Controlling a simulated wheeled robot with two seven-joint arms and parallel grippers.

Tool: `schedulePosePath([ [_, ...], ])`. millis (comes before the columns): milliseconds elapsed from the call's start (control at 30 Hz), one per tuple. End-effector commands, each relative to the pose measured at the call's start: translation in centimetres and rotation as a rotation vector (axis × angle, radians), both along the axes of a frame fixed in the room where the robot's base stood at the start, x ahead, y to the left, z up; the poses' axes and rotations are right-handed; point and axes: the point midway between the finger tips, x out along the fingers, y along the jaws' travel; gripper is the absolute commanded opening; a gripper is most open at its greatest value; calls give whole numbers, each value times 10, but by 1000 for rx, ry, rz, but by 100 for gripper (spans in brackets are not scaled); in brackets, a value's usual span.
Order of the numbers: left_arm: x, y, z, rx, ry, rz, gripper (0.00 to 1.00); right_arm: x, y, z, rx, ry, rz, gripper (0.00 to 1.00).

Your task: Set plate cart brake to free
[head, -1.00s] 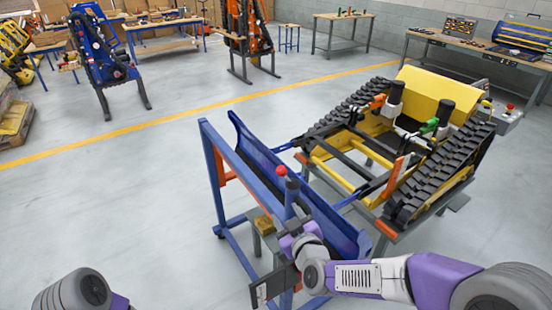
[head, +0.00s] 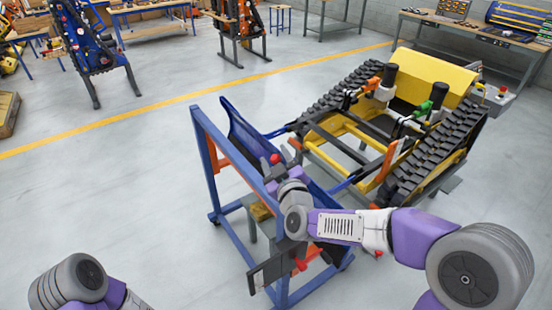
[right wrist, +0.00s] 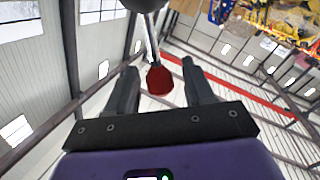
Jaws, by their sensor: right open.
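The plate cart (head: 204,160) is a blue wheeled frame holding a curved blue plate (head: 240,128). A red ball knob (head: 275,158) stands at the upper middle of the cart. My right gripper (head: 279,170) is open, close to the knob in the head view. In the right wrist view a red knob (right wrist: 160,80) on a thin metal rod shows between the two spread fingers (right wrist: 160,69); I cannot tell whether they touch it. My right arm hides part of the cart. My left arm shows at the lower left, its gripper out of frame.
A tracked carrier with black tracks (head: 440,150) and a yellow body (head: 433,82) stands right behind the cart. Red parts (head: 300,265) show low on the cart. Workbenches (head: 480,55) line the back.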

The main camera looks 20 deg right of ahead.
Motion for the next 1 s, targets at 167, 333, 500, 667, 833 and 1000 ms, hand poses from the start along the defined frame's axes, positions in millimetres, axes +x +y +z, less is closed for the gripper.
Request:
schedulePosePath([
  [167, 0, 0, 0, 0, 0, 0, 56, 1, 0, 0, 0, 0, 0, 53],
  [333, 0, 0, 0, 0, 0, 0, 56, 1, 0, 0, 0, 0, 0, 37],
  [500, 0, 0, 0, 0, 0, 0, 56, 1, 0, 0, 0, 0, 0, 11],
  [667, 0, 0, 0, 0, 0, 0, 56, 1, 0, 0, 0, 0, 0, 0],
  [833, 0, 0, 0, 0, 0, 0, 56, 1, 1, 0, 3, 1, 2, 0],
  [1000, 0, 0, 1, 0, 0, 0, 56, 4, 9, 2, 30, 12, 21, 0],
])
